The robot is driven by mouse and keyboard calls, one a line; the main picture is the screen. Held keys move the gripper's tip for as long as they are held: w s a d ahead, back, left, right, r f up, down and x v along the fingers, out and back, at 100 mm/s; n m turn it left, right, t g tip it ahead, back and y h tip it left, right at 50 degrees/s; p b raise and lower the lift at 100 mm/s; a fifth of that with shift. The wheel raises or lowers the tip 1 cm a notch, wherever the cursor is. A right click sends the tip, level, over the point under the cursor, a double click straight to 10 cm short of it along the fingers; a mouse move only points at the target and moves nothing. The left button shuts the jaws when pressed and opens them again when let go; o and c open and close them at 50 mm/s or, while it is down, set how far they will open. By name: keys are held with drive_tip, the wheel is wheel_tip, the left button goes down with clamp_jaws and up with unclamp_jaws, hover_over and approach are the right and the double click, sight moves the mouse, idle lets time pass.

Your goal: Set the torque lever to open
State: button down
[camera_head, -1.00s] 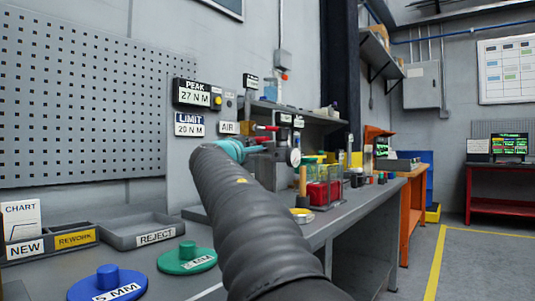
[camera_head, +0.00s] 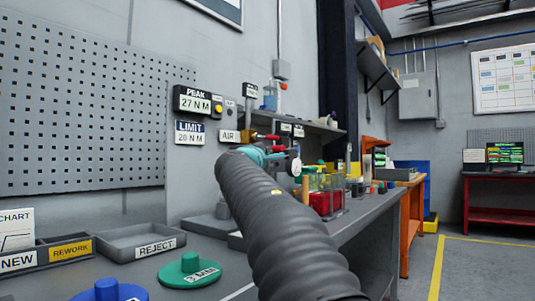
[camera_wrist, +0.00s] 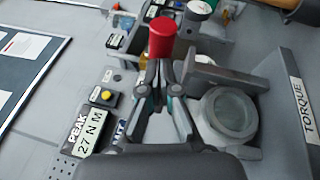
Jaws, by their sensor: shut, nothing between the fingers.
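My gripper (camera_wrist: 160,88) is shut and empty in the wrist view. Its fingertips are just short of a red cylindrical knob (camera_wrist: 162,37), which looks like a lever handle. I cannot tell whether they touch it. A TORQUE label (camera_wrist: 306,108) is on a grey part at the right of the wrist view. Next to it is a grey housing with a round, glassy opening (camera_wrist: 230,112). In the head view a red handle (camera_head: 266,137) shows above my teal wrist, which hides much of the fixture. Which lever the knob belongs to and its setting are unclear.
A PEAK 27 N M display (camera_head: 197,104), a LIMIT 20 N M plate (camera_head: 189,133) and an AIR label (camera_head: 229,136) are on the wall behind. The REJECT tray (camera_head: 140,240) and green disc (camera_head: 189,270) lie on the bench left of my arm.

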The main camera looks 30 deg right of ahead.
drive_tip(key=s+d+b+v, duration=0.1)
drive_tip(key=b+v, duration=0.3)
drive_tip(key=v, duration=0.9)
drive_tip(key=shift+s+d+f, duration=0.2)
drive_tip(key=shift+s+d, duration=0.1)
drive_tip(key=shift+d, duration=0.2)
